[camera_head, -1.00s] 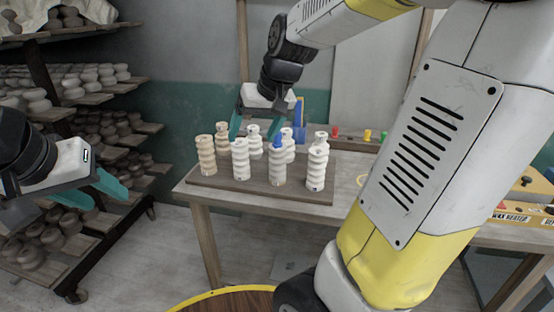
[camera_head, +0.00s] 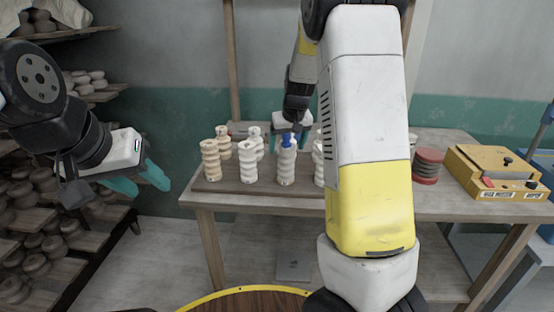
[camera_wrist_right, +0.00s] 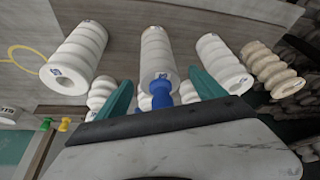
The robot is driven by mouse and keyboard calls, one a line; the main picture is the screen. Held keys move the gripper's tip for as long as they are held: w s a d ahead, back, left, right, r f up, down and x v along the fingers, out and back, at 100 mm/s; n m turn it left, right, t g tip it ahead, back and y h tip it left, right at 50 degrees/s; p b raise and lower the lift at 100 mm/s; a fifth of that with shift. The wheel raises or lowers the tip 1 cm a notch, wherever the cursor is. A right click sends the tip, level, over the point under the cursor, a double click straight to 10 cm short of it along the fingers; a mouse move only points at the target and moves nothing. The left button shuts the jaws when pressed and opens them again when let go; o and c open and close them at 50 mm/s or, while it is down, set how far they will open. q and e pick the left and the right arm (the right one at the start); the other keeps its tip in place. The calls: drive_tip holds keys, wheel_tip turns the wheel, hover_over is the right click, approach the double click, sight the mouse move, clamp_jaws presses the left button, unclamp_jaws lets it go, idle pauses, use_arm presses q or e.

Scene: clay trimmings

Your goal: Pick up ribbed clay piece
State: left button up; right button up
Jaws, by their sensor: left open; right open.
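Several ribbed clay pieces stand upright on a wooden board (camera_head: 205,185). A tan one (camera_head: 210,160) is at the left, with white ones beside it (camera_head: 247,163) and (camera_head: 286,168). Others stand behind; my right arm partly hides the rightmost (camera_head: 318,165). My right gripper (camera_head: 290,130) is open at the back of the group. In the right wrist view its open fingers (camera_wrist_right: 162,92) are on either side of a blue-topped item (camera_wrist_right: 154,95), by a white ribbed piece (camera_wrist_right: 158,60); whether they touch it is unclear. My left gripper (camera_head: 150,182) is open and empty, left of the table.
The table (camera_head: 300,203) also bears dark and red discs (camera_head: 427,165) and a yellow box (camera_head: 490,170) at the right. A rack of clay pieces (camera_head: 50,225) stands at the left. In the right wrist view, small green and yellow pegs (camera_wrist_right: 64,124) lie at the left.

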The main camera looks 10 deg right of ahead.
drive_tip(key=shift+x, duration=1.45)
drive_tip(key=shift+d, duration=0.1)
clamp_jaws()
